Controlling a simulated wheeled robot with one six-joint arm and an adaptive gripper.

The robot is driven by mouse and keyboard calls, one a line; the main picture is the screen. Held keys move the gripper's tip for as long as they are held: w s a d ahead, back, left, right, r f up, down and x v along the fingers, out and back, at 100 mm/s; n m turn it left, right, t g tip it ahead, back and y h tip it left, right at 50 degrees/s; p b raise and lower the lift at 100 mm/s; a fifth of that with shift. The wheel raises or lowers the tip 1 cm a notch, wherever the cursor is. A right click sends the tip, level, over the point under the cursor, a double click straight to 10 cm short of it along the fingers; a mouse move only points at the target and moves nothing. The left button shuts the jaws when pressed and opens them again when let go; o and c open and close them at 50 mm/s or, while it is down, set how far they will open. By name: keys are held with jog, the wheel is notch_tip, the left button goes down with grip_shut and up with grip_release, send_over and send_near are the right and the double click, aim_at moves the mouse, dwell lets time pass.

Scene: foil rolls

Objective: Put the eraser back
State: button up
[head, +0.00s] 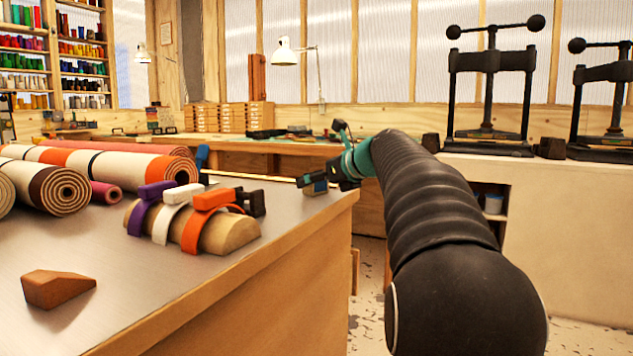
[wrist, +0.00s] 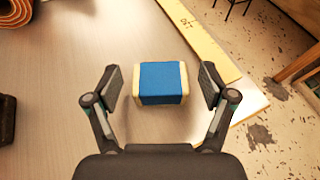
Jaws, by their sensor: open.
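The eraser (wrist: 160,82), a block with a blue sleeve and cream ends, lies on the grey tabletop in the wrist view. My gripper (wrist: 160,72) is open, with one finger on each side of the eraser. A small gap shows between each finger and the eraser's ends, so they look apart. In the head view my gripper (head: 328,172) is over the far right corner of the table (head: 190,285).
A flat wooden strip (wrist: 199,38) lies along the table edge beyond the eraser. Striped rolls (head: 115,160) lie at the back left. A wooden half-round (head: 222,237) carries coloured bands. A brown wedge (head: 57,289) sits in front. The table's front middle is clear.

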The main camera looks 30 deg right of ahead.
jog(key=v, duration=1.1)
jog(key=shift+s+r, duration=0.2)
jog(key=shift+s, duration=0.1)
